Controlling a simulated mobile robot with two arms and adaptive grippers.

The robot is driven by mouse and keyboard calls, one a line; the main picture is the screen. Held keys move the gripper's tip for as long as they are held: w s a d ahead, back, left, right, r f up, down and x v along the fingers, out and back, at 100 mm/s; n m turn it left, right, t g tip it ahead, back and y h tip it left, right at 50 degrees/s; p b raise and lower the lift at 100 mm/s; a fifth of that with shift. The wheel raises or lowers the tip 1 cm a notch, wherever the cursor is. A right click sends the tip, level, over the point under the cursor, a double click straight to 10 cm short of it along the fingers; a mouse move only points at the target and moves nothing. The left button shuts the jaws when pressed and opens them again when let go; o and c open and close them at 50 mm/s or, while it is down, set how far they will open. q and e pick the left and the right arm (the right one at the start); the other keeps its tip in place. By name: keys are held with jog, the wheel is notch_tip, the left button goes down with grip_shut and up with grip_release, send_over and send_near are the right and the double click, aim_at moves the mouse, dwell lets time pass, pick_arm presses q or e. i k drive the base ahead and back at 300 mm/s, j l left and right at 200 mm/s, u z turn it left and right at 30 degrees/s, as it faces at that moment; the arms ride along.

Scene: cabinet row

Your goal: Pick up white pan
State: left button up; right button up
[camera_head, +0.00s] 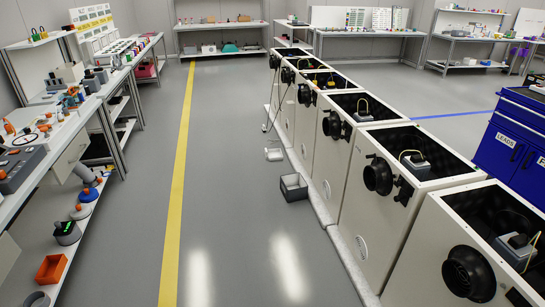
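A small white pan-like object (274,154) lies on the grey floor, beside the foot of the cabinet row, in the middle of the head view. It is small and far off, so I cannot tell its exact shape or whether it is the white pan. Neither of my grippers is in view.
The white cabinet row (377,195) runs along the right. A cluttered workbench (55,140) stands at left. The floor aisle with a yellow line (181,160) is clear.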

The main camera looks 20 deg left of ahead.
aim_at(271, 154)
jog(key=i+j+u, duration=0.2)
jog(key=i+j, duration=0.2)
jog(key=i+j+u, duration=0.25)
jog(key=i, duration=0.25)
jog(key=i+j+u, duration=0.2)
jog(key=i+j, duration=0.15)
jog(key=i+j+u, duration=0.1)
jog(key=i+u, duration=0.15)
jog(key=i, duration=0.35)
jog(key=i+j+u, duration=0.2)
jog(key=i, duration=0.3)
jog(key=l, duration=0.1)
